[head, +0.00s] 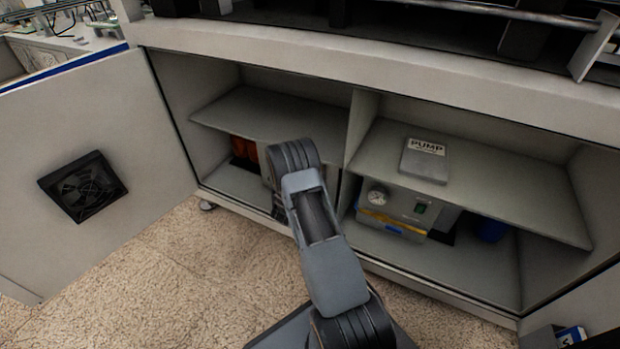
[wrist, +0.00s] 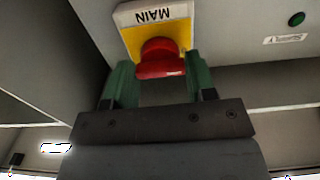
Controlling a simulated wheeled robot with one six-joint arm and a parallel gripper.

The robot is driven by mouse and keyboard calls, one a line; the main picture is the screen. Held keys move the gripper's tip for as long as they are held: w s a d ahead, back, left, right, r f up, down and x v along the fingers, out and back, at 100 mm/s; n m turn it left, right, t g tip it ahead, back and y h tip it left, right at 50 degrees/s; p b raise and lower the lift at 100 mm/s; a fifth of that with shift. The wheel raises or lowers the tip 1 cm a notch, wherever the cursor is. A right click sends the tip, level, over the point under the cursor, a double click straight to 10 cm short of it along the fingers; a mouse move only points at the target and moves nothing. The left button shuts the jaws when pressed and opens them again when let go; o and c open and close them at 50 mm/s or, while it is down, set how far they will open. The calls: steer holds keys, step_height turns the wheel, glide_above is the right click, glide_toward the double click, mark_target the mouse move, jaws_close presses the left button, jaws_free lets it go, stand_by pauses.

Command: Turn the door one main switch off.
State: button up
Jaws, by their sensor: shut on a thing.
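The main switch has a red knob (wrist: 160,68) on a yellow plate with a white "MAIN" label (wrist: 153,14), upside down in the wrist view. It is mounted on a light grey panel. My gripper (wrist: 158,60) has its green fingers on either side of the red knob and is shut on it. The handle's exact turn angle is hard to tell. In the head view my arm reaches into the left cabinet compartment; the switch and my fingertips are hidden there.
The open left door (head: 110,215) carries a black fan (head: 83,186). The right compartment holds a grey "PUMP" block (head: 424,165) on the shelf and a gauge unit (head: 396,212) below. A green button (wrist: 297,19) sits right of the switch. A divider separates the compartments.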

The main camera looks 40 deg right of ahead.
steer(key=shift+w+a+r, duration=0.1)
steer(key=shift+w, duration=0.05)
steer(key=o, duration=0.8)
steer(key=shift+o, duration=0.7)
steer(key=p+v, duration=0.3)
steer(key=v, duration=1)
steer(key=shift+s+a+p, duration=0.3)
steer(key=shift+p, duration=0.1)
